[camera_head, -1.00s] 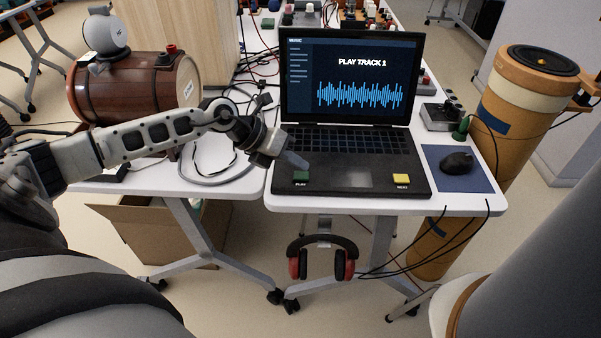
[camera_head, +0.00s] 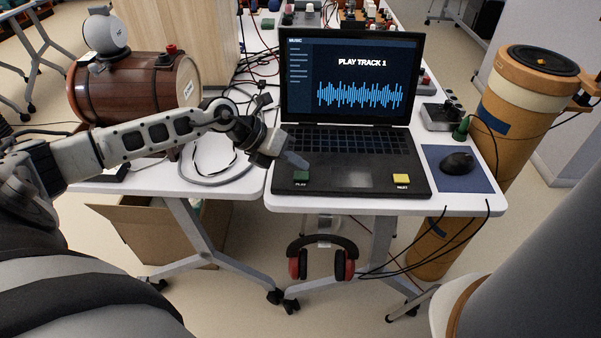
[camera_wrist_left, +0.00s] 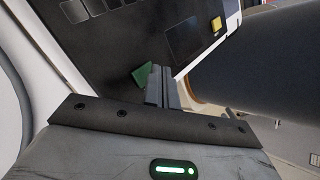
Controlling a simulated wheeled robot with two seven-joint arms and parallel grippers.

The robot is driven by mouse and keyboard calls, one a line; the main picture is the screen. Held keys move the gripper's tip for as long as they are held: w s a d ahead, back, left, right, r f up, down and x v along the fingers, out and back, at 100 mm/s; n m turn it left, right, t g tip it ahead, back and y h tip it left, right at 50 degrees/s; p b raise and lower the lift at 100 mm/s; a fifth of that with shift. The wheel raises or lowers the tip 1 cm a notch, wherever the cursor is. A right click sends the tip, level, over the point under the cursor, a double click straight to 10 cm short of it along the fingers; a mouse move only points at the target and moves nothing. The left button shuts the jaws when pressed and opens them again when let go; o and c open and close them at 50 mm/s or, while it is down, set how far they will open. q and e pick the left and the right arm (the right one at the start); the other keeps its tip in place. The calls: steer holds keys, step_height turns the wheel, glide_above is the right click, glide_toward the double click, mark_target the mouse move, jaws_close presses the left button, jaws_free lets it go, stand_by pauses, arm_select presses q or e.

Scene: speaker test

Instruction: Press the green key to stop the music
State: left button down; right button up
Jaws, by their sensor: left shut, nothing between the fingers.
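The green key (camera_head: 301,176), labelled PLAY, sits at the front left corner of the black laptop (camera_head: 345,181). It also shows in the left wrist view (camera_wrist_left: 143,74), partly hidden beside my fingers. My left gripper (camera_head: 297,161) is shut and empty, its tips just behind and above the green key in the head view. I cannot tell whether the tips touch it. The yellow key (camera_head: 401,179), labelled NEXT, is at the laptop's front right. The screen (camera_head: 352,75) reads PLAY TRACK 1 over a blue waveform. My right gripper is out of view.
A mouse (camera_head: 457,163) lies on a blue pad (camera_head: 471,184) right of the laptop. Red and black headphones (camera_head: 322,243) hang under the white table's front edge. A brown barrel-shaped speaker (camera_head: 134,88) and loose cables are at the left.

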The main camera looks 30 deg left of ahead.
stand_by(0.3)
arm_select(q)
steer(key=shift+f, duration=0.15)
steer(key=shift+f+b, duration=0.3)
steer(key=shift+f, duration=0.05)
steer(key=shift+f, duration=0.3)
stand_by(0.4)
steer(key=shift+r+p, duration=0.6)
steer(key=shift+r, duration=0.25)
